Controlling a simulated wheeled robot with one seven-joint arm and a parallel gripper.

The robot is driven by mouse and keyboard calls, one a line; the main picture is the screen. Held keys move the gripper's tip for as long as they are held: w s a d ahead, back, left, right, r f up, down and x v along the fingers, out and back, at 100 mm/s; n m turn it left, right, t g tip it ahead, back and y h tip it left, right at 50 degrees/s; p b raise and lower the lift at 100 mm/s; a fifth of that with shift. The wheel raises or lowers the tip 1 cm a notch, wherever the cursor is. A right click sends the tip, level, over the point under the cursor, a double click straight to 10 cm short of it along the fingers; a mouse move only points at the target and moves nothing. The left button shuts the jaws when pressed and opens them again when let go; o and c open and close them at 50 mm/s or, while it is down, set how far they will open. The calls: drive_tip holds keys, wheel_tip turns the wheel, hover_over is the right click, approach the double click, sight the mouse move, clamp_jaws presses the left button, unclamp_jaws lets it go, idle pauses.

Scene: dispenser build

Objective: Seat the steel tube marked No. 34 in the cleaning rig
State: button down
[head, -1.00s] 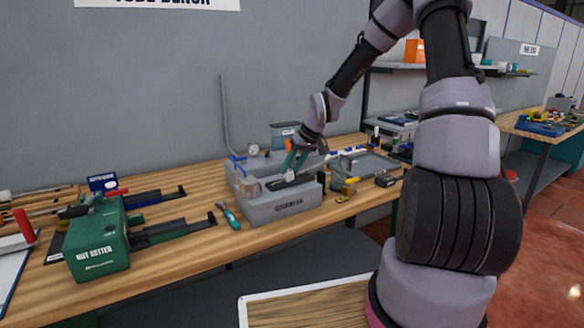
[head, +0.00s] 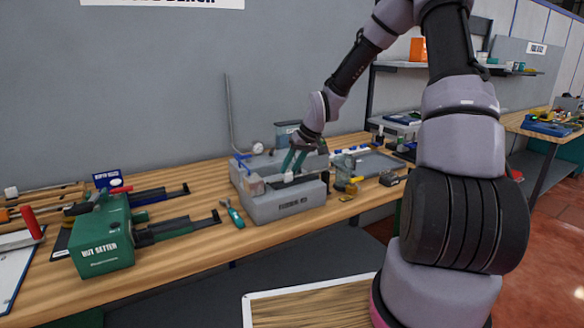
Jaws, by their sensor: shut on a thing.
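My gripper (head: 291,173) has teal fingers and points down into the top of the rig. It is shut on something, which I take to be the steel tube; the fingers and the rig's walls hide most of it. No number can be read on it. I cannot tell whether it touches the rig's seat.
A green nut setter (head: 103,245) with dark arms stands at the left. A teal-handled tool (head: 232,214) lies just left of the rig. A yellow and dark tool (head: 350,187) and a grey tray (head: 378,163) are at its right. A thin upright pipe (head: 230,115) rises behind.

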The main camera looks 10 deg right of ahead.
drive_tip(key=shift+s+a, duration=0.15)
drive_tip(key=shift+a, duration=0.3)
drive_tip(key=shift+c, duration=0.6)
unclamp_jaws()
drive_tip(key=shift+r, duration=3.5)
drive_tip(key=s+d+r+m+t+h, duration=0.1)
drive_tip(key=s+d+r+m, duration=0.2)
drive_tip(key=s+r, duration=0.7)
drive_tip(key=s+d+r+m+t+h, duration=0.1)
drive_tip(key=s+d+r+m, duration=0.3)
drive_tip(key=s+r, duration=0.7)
drive_tip(key=s+d+t, duration=0.1)
drive_tip(key=s, duration=0.7)
drive_tip(key=shift+s+r+t, duration=0.15)
drive_tip(key=shift+r+t, duration=0.05)
drive_tip(key=shift+t, duration=0.1)
